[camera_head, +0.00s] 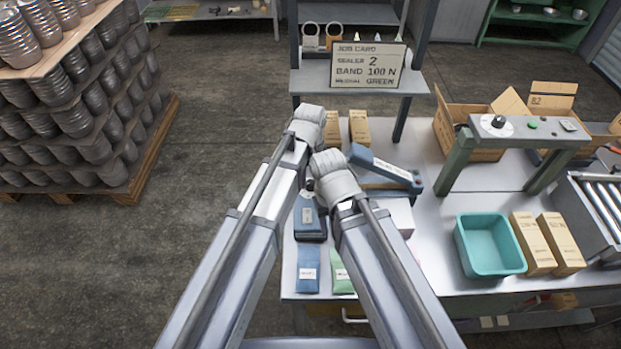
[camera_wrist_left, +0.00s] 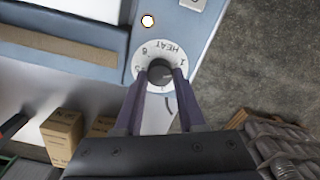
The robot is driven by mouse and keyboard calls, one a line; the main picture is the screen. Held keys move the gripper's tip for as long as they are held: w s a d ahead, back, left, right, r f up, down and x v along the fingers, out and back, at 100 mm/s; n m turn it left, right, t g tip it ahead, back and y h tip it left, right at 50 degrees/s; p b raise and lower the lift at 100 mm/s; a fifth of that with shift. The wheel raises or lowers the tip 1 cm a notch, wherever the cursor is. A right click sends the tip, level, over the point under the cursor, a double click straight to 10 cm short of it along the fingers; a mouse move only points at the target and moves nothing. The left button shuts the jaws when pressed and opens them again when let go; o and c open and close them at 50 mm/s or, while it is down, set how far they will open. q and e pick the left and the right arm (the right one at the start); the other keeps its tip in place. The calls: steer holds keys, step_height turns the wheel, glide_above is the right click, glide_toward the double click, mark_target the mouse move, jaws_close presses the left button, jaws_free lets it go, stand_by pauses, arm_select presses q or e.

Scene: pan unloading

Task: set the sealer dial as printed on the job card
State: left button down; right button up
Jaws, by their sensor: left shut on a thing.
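The job card (camera_head: 367,66) stands on the shelf and reads sealer 2, band 100 N, material green. The blue sealer (camera_head: 398,176) is on the table, partly hidden by my arms. In the left wrist view the sealer (camera_wrist_left: 185,28) carries a white HEAT dial (camera_wrist_left: 147,52) with numbers around a dark knob (camera_wrist_left: 159,72). My left gripper (camera_wrist_left: 163,78) is shut on this knob, one finger on each side. The knob's pointer cannot be made out. In the head view the left gripper's fingers are hidden; the right arm ends near the sealer, its gripper out of sight.
A teal bin (camera_head: 463,246) and cartons (camera_head: 533,243) are on the table. Blue (camera_head: 308,272) and green (camera_head: 341,277) packets lie at the front. Stacked pans (camera_head: 75,120) are at the left.

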mark_target(311, 182)
arm_select(q)
steer(key=m, duration=0.3)
steer(key=shift+m, duration=0.3)
steer(key=shift+d+m, duration=0.1)
steer(key=shift+m, duration=1.7)
steer(key=c, duration=0.5)
jaws_free()
step_height(311, 182, up, 8)
steer(key=p, duration=0.8)
steer(key=shift+f, duration=0.1)
